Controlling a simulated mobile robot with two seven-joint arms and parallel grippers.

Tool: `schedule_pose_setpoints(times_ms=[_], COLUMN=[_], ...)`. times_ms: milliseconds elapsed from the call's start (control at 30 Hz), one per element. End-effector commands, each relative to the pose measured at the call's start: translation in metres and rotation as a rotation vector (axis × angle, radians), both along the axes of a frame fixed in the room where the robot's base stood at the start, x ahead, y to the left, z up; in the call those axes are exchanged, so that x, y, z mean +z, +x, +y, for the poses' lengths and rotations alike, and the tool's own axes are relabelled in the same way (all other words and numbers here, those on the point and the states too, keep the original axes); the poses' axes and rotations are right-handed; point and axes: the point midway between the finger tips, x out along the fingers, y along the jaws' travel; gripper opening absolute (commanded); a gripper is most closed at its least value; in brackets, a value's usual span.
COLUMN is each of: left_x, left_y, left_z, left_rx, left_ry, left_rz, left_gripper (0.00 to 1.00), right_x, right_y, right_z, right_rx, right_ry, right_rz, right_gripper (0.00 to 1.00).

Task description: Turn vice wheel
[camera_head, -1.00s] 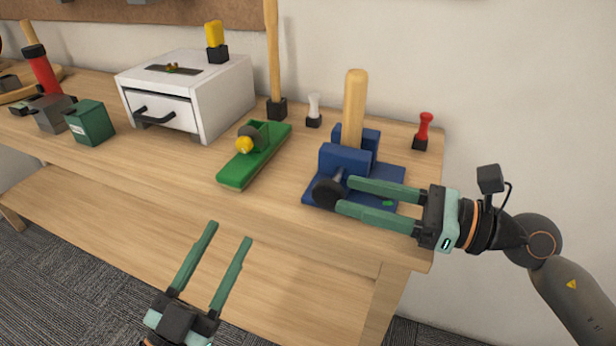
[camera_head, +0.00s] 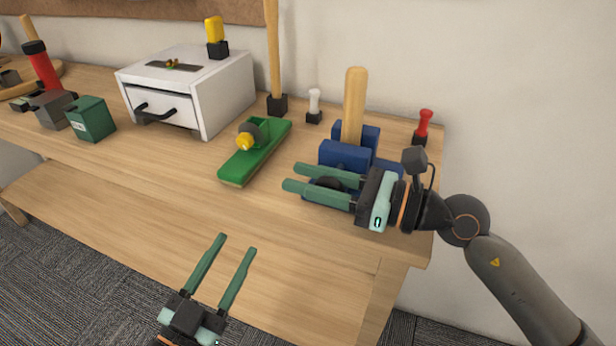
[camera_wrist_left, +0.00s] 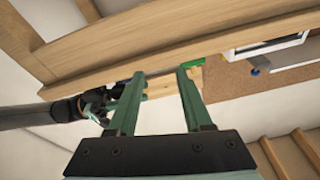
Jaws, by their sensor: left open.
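The blue vice (camera_head: 345,154) stands near the right end of the workbench, with an upright wooden bar (camera_head: 354,105) between its jaws. Its black wheel (camera_head: 328,183) faces the front and is partly hidden by my right gripper (camera_head: 292,177). My right gripper comes in from the right with its fingers apart, and the wheel shows between them. I cannot tell whether either finger touches it. My left gripper (camera_head: 237,244) is open and empty, low in front of the bench edge. It also shows open in the left wrist view (camera_wrist_left: 160,74).
A green board (camera_head: 255,155) with a yellow-tipped part lies left of the vice. A white drawer box (camera_head: 190,92) and a green box (camera_head: 90,119) stand farther left. A red-handled tool (camera_head: 424,125) and a white-handled one (camera_head: 314,105) stand behind. The bench's front strip is clear.

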Motion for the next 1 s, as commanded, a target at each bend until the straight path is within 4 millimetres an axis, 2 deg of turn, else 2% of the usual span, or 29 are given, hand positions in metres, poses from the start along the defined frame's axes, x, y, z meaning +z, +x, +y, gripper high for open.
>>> schedule_pose_setpoints(times_ms=[33,300,833,867,1000], left_x=[0.000,0.000,-0.001,-0.004,-0.042], left_y=[0.000,0.000,0.001,0.001,0.003], left_z=[0.000,0.000,0.000,0.001,0.003], left_rx=[0.000,0.000,0.002,0.004,0.025], left_ry=[0.000,0.000,-0.001,0.000,-0.002], left_rz=[0.000,0.000,0.018,0.032,0.180], left_gripper=[0.50,0.50,0.50,0.50,0.50], right_x=[0.000,0.000,0.001,0.001,0.001], right_y=[0.000,0.000,0.000,0.000,0.000], right_z=[0.000,0.000,0.000,0.000,0.000], right_rx=[0.000,0.000,0.000,0.000,-0.001], right_ry=[0.000,0.000,-0.006,-0.008,-0.022], right_rz=[0.000,0.000,0.002,0.002,0.007], right_gripper=[0.29,0.00,0.00,0.00,0.00])
